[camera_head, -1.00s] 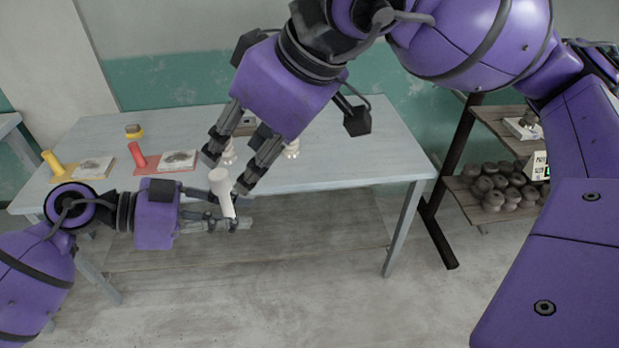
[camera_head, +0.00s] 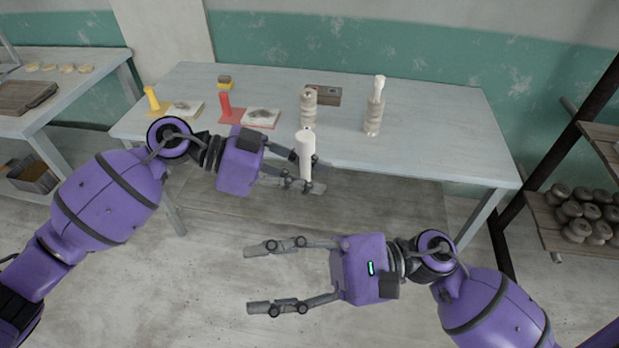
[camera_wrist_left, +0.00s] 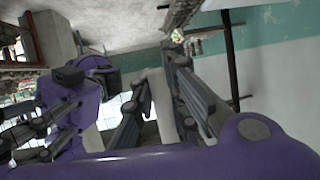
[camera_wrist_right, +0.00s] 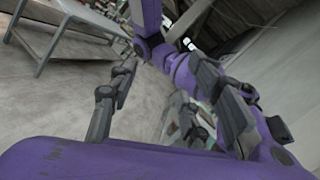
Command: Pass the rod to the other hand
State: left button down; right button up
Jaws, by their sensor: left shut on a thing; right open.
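The white rod (camera_head: 305,148) stands nearly upright in my left gripper (camera_head: 310,178), in front of the table's front edge. The left fingers are shut on its lower part. In the left wrist view the pale rod (camera_wrist_left: 160,105) shows between the fingers. My right gripper (camera_head: 250,278) is open and empty, nearer to me and below the left one, its fingers pointing left and apart from the rod. The right fingers also show wide apart in the right wrist view (camera_wrist_right: 178,95).
On the table (camera_head: 430,150) stand a yellow cylinder (camera_head: 152,98), a red cylinder (camera_head: 225,105), a stacked pale column (camera_head: 309,108) and a taller one (camera_head: 375,108). A dark box (camera_head: 325,95) lies behind. A shelf (camera_head: 570,235) with round pieces is at right. The floor before the table is clear.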

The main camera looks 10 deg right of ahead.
jog(key=w+d+f+m+t+h, duration=0.4)
jog(key=d+f+m+t+h, duration=0.45)
jog(key=m, duration=0.95)
jog(key=w+d+f+m+t+h, duration=0.35)
jog(key=d+f+m+t, duration=0.2)
jog(key=m+t, duration=0.85)
jog(key=s+d+f+m+g+h, duration=0.2)
jog(key=s+f+m+g, duration=0.2)
jog(key=f+m, duration=0.4)
jog(key=s+d+f+m+g+h, duration=0.3)
jog(key=s+f+m+g, duration=0.1)
jog(key=f+m, duration=0.5)
jog(key=s+d+f+m+g+h, duration=0.2)
jog(key=s+f+m+g, duration=0.2)
jog(key=f+m, duration=0.5)
jog(key=m, duration=0.2)
jog(key=shift+s+d+f+m, duration=0.2)
jog(key=shift+d+m, duration=0.1)
jog(key=shift+d, duration=0.1)
